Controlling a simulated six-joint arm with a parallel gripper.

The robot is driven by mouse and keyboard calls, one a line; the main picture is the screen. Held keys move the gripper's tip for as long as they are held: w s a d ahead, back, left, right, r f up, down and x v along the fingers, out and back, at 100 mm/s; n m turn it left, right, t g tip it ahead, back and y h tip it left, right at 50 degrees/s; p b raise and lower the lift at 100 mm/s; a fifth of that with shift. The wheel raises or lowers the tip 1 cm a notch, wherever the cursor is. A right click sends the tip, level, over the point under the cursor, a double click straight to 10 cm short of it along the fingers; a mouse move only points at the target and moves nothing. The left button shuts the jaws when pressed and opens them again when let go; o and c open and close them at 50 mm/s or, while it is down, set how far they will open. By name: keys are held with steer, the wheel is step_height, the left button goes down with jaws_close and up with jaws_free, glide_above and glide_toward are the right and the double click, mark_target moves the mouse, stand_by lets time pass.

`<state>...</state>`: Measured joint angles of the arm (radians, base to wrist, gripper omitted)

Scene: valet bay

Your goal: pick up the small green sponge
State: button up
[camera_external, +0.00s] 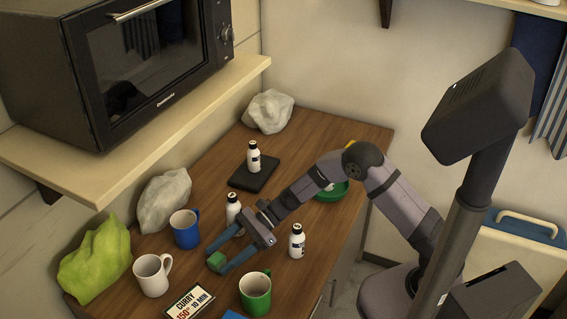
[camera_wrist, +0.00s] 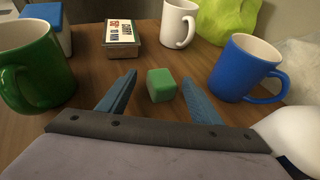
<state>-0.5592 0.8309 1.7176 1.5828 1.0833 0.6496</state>
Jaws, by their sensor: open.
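The small green sponge (camera_external: 216,260) is a little green block on the wooden counter. In the wrist view the sponge (camera_wrist: 161,84) lies just beyond and between my two blue fingers. My gripper (camera_external: 222,255) is low over the counter with its fingers spread around the sponge's near side. In the wrist view my gripper (camera_wrist: 158,92) is open, with visible space between each finger and the sponge. Whether the fingers reach down to the counter surface, I cannot tell.
A blue mug (camera_external: 186,231), white mug (camera_external: 152,274) and green mug (camera_external: 255,292) stand around the sponge. White bottles (camera_external: 297,241) flank my gripper. A small sign box (camera_external: 189,303) lies in front. A shelf with a microwave (camera_external: 150,60) overhangs the left.

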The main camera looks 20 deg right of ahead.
mark_target(222, 255)
steer(key=shift+c, duration=0.7)
steer(key=c, duration=0.9)
steer(key=shift+r, duration=0.1)
step_height(222, 255, up, 18)
steer(key=shift+f+b, duration=0.1)
steer(key=shift+b, duration=1.15)
steer(key=shift+c, duration=0.2)
